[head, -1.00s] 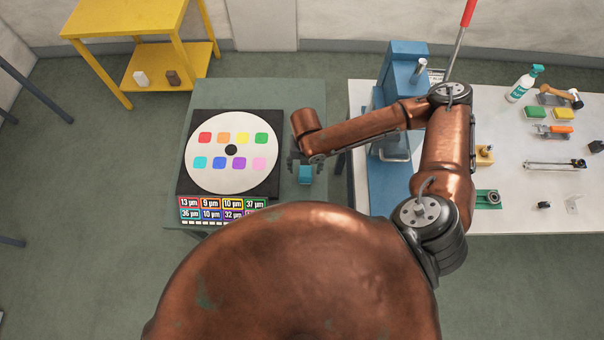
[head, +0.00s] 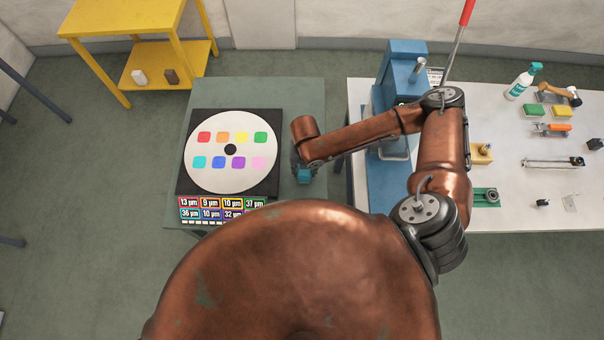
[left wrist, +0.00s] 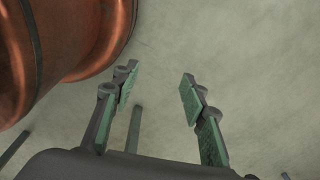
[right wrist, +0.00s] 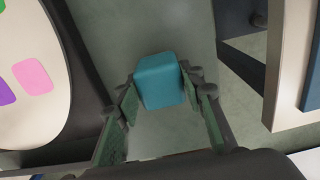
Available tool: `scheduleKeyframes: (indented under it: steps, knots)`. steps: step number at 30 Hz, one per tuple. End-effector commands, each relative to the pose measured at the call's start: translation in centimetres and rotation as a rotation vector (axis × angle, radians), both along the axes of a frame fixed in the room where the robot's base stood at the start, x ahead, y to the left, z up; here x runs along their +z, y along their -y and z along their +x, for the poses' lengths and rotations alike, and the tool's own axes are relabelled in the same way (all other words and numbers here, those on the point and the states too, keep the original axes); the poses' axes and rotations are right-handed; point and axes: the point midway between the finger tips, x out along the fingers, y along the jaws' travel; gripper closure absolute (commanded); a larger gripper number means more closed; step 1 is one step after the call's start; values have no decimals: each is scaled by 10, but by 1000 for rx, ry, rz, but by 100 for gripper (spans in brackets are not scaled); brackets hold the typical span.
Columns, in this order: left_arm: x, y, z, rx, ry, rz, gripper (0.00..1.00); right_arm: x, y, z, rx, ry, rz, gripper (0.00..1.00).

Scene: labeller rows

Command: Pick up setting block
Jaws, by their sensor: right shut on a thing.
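The setting block appears to be the teal-blue block (head: 304,176) at the right side of the green-grey table. In the right wrist view the block (right wrist: 160,80) sits between the two green-padded fingers, held near their tips. My right gripper (right wrist: 158,92) is shut on it. In the head view my right wrist partly covers this gripper (head: 304,170). I cannot tell whether the block touches the tabletop. My left gripper (left wrist: 158,82) shows only in the left wrist view, with its fingers wide apart and nothing between them, over bare floor.
A white disc (head: 231,181) with coloured patches lies on a black base left of the block. Labelled coloured tiles (head: 210,209) lie in front of it. A blue press (head: 385,125) and a white bench (head: 530,215) with tools stand to the right.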

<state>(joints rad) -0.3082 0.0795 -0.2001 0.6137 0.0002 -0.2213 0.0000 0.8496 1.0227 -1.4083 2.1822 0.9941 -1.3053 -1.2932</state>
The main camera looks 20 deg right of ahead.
Motion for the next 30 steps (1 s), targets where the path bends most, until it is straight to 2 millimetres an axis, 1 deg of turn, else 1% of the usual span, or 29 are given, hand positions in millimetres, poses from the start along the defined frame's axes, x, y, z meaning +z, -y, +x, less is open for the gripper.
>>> scheduleKeyframes:
  steps: [1, 2, 9, 17, 20, 23, 27, 29, 30]
  knots:
    - [0, 0, 3, -1, 4, 0, 60, 0, 0, 0, 0, 1, 0, 79]
    - [0, 0, 5, -1, 6, -1, 60, 0, 0, 1, 0, 1, 0, 81]
    - [1, 1, 18, -5, 24, -2, 60, 0, 0, 1, 0, 1, 0, 97]
    - [1, 1, 17, -4, 22, -1, 60, 0, 0, 1, 0, 2, 0, 98]
    - [0, 1, 14, -3, 19, -1, 60, 4, 0, 1, 0, 4, 1, 98]
    - [-2, 1, 12, -2, 16, -1, 60, 11, 0, 2, -1, 4, -1, 98]
    - [-7, 0, 11, -2, 14, -1, 60, 31, 0, 2, -1, 5, 1, 98]
    - [-7, 0, 11, -2, 14, -1, 60, 41, -7, -5, 3, 4, 3, 98]
    - [-7, 0, 11, -2, 13, 0, 60, 49, -11, -10, 4, 4, 4, 98]
